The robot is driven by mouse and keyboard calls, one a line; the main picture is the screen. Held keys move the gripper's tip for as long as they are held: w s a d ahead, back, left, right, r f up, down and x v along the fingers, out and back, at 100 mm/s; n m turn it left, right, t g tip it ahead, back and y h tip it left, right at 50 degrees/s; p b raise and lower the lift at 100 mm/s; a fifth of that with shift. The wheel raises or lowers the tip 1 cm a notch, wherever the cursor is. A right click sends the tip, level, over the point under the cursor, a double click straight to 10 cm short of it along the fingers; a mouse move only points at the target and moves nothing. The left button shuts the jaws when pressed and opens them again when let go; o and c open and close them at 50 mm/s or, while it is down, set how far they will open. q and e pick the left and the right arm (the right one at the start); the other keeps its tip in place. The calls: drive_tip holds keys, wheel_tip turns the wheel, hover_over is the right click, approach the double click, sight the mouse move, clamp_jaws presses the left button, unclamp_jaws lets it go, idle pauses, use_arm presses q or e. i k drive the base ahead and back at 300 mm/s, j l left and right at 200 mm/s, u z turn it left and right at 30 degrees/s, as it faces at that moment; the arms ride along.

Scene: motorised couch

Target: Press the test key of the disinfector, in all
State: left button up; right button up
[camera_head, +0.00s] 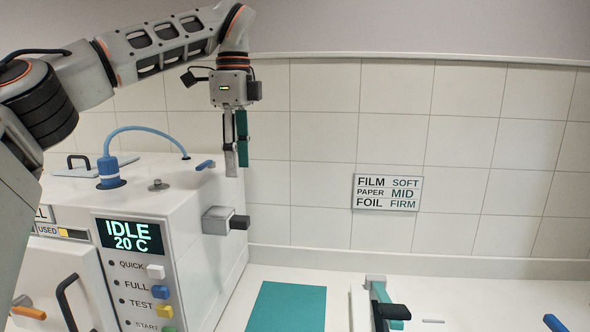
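The disinfector (200,250) is a white cabinet at the left. Its dark display (130,235) reads IDLE 20 C. Below it is a column of labelled keys: a white key (155,272) by QUICK, a blue key (160,291) by FULL and the yellow test key (164,311) by TEST. A green key (168,329) by START is cut by the lower edge. My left gripper (236,168) points down, well above the keys and apart from them. Its grey and teal finger parts show close together; whether they are shut is unclear. My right gripper is not in view.
A grey block with a black knob (240,222) sticks out of the cabinet's right side. A blue hose (140,129) arches over its top. A teal mat (288,308) and a grey device with a black handle (394,312) are on the counter. A sign (388,193) hangs on the wall.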

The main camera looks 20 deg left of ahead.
sight(163, 311)
drive_tip(key=k, duration=1)
